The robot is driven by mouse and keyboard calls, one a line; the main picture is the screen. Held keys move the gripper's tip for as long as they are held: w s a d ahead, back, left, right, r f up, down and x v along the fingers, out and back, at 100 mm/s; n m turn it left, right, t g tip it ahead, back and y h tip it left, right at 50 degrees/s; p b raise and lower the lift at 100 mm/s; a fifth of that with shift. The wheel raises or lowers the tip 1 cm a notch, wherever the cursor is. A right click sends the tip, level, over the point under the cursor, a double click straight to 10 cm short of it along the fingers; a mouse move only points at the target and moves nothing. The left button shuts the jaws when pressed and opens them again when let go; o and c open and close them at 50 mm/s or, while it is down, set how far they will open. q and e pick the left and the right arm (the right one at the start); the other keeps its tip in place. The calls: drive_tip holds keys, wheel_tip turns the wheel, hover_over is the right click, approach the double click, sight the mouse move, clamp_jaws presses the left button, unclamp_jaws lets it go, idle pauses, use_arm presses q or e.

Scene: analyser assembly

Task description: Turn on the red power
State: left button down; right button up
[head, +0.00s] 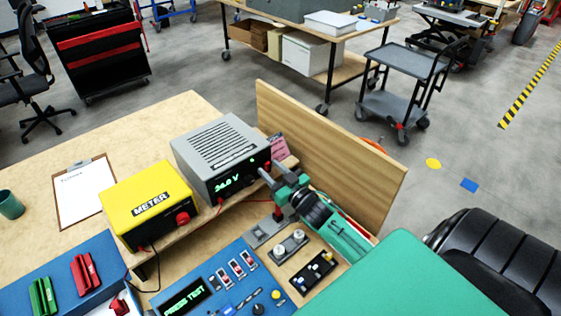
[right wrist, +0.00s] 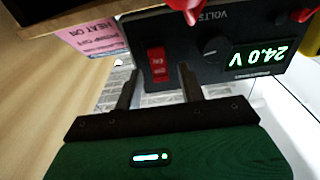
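The grey power supply (head: 222,158) stands on the wooden shelf at the back of the bench, its display lit with 24.0 V. In the right wrist view its dark front panel (right wrist: 215,75) appears upside down, with a red rocker switch (right wrist: 158,62) and a black VOLTS knob beside it. My right gripper (head: 271,168) is in front of this panel. In the wrist view its two fingers (right wrist: 157,82) are apart, one on each side below the switch, with nothing between them. Contact with the panel cannot be told. My left gripper is not in view.
A yellow meter (head: 150,205) stands left of the supply. A wooden side panel (head: 335,150) rises right of my right gripper. A blue control panel (head: 210,285) with switches lies in front. A pink note (right wrist: 95,35) is beside the supply.

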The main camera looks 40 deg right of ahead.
drive_tip(key=s+d+f+b, duration=0.1)
drive_tip(key=s+b, duration=0.2)
drive_tip(key=s, duration=1)
drive_tip(key=shift+s, duration=0.25)
